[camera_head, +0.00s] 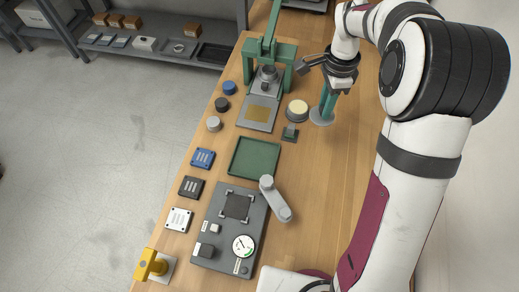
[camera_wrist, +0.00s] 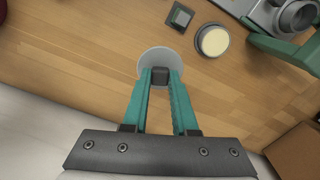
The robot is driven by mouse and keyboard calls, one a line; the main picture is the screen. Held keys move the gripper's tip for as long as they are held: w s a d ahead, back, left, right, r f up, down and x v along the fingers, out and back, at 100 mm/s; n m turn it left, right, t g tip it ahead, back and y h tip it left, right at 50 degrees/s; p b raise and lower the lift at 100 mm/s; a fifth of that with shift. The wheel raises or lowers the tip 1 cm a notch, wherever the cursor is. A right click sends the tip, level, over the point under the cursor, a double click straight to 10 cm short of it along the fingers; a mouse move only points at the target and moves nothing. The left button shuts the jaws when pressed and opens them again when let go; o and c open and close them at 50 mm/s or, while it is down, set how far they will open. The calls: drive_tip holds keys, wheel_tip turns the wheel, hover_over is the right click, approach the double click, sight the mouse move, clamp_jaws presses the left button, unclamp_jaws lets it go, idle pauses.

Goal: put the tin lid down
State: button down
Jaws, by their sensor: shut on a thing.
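The tin lid is a round grey disc (camera_head: 321,118) with a dark knob on top. In the wrist view it (camera_wrist: 153,57) shows at the fingertips. My gripper (camera_head: 326,106) has green fingers shut on the knob; they also show in the wrist view (camera_wrist: 160,77). The lid is level, low over the wooden bench or on it; I cannot tell whether it touches. The open tin (camera_head: 297,110), with cream contents, stands just left of the lid in the head view. In the wrist view the tin (camera_wrist: 213,40) is to the upper right, apart from the lid.
A small green block (camera_head: 290,132) stands beside the tin. A green press (camera_head: 266,75) is behind to the left. A green tray (camera_head: 255,157) and a grey gauge fixture (camera_head: 215,229) lie nearer. The bench (camera_head: 318,165) is bare in front of the lid.

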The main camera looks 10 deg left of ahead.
drive_tip(key=s+a+f+n, duration=0.2)
drive_tip(key=s+a+n, duration=0.25)
drive_tip(key=s, duration=0.45)
drive_tip(key=a+f, duration=0.2)
drive_tip(key=a, duration=0.1)
drive_tip(key=a+f, duration=0.2)
drive_tip(key=a, duration=0.1)
drive_tip(key=a+f, duration=0.2)
drive_tip(key=a, duration=0.2)
drive_tip(key=shift+s+a+f, duration=0.1)
drive_tip(key=shift+s+f, duration=0.2)
drive_tip(key=shift+s, duration=0.05)
drive_tip(key=f, duration=0.4)
drive_tip(key=shift+a, duration=0.3)
drive_tip(key=shift+f, duration=0.15)
drive_tip(key=c, duration=0.7)
unclamp_jaws()
drive_tip(key=shift+f, duration=0.1)
